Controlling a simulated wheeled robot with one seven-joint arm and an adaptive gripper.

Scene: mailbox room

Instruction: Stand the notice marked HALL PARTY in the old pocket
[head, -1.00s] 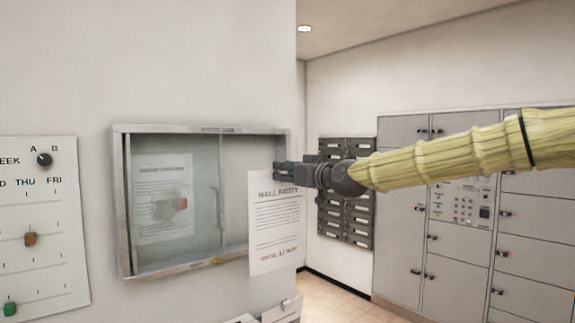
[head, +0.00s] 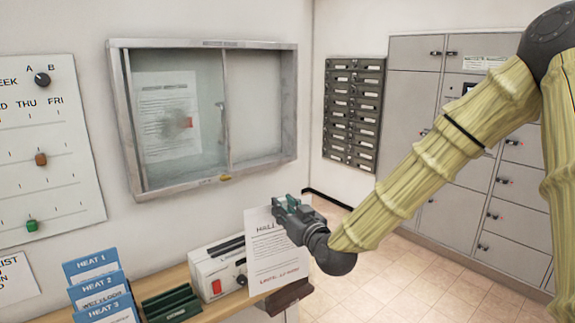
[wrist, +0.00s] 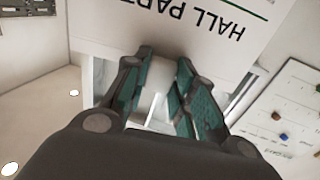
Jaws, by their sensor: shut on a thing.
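The HALL PARTY notice (head: 272,258) is a white sheet hanging upright from my gripper (head: 284,206), which is shut on its top edge. Its heading is partly covered by the fingers. In the wrist view the notice (wrist: 190,28) shows its heading upside down beyond my gripper (wrist: 164,62). Its lower part hangs in front of the right end of the shelf, by a dark brown holder (head: 289,297). I cannot tell whether the notice touches the holder, or whether that is the old pocket.
A white machine (head: 215,272) with a red switch stands left of the notice on the wooden shelf (head: 185,280). Dark green slots (head: 172,302) and blue HEAT cards (head: 100,290) are further left. A glazed notice case (head: 205,182) hangs above. Open floor lies right.

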